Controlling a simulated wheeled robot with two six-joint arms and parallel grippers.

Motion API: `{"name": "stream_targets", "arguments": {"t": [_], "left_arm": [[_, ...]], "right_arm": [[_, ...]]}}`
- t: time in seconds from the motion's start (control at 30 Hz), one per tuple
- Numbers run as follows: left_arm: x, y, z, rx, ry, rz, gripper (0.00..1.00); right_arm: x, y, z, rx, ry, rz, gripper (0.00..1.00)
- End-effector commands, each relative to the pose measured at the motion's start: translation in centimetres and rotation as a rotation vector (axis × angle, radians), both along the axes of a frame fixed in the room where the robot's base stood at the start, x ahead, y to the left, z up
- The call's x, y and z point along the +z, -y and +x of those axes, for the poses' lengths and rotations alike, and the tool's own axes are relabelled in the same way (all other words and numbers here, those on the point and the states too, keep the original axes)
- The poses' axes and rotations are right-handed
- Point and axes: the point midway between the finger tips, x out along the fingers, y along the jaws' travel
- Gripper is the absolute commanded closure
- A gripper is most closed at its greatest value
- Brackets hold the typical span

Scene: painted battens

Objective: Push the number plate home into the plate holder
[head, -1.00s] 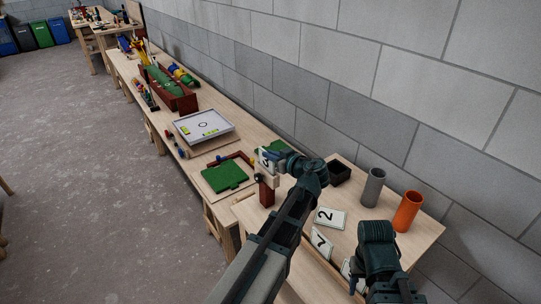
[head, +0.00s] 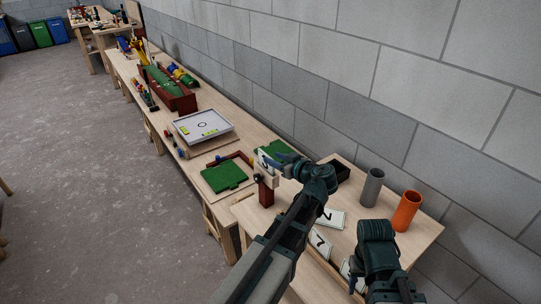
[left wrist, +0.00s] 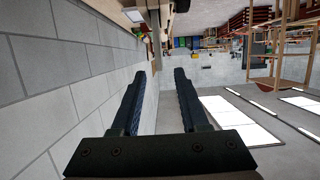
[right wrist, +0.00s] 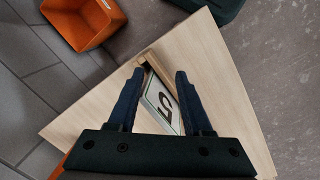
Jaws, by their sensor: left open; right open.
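A white number plate (head: 263,160) stands upright at a pale wooden plate holder (head: 267,180) on a dark red post (head: 266,194); its digit is partly hidden and I cannot tell how deep it sits. My left gripper (head: 285,159) is just right of the plate, open; a gap between them is hard to judge. In the left wrist view its fingers (left wrist: 158,95) are apart with nothing between them. My right gripper (right wrist: 155,85) is open above a plate marked 5 (right wrist: 163,103), which leans by a wooden strip (right wrist: 155,68).
Plates marked 2 (head: 331,217) and 7 (head: 320,242) lie on the near bench. A grey tube (head: 372,187), an orange tube (head: 407,211) and a dark box (head: 341,172) stand at its back. A green panel (head: 226,176) and a white tray (head: 203,126) lie further left.

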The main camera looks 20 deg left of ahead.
Motion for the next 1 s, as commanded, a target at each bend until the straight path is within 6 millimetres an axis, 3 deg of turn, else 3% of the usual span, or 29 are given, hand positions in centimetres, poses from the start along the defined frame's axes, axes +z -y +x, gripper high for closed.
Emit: {"name": "stream_targets", "arguments": {"t": [0.2,0.5,1.0], "left_arm": [[1.9,4.2,-2.5,-0.004,0.000,0.001,0.56],[3.0,7.9,-4.6,-0.002,0.001,0.001,0.56],[3.2,8.6,-5.1,0.000,0.001,0.000,0.56]], "right_arm": [[1.9,0.0,0.0,0.000,0.000,0.000,0.50],[3.0,0.0,0.0,0.000,0.000,0.000,0.50],[3.2,0.0,0.0,0.000,0.000,0.000,0.50]]}}
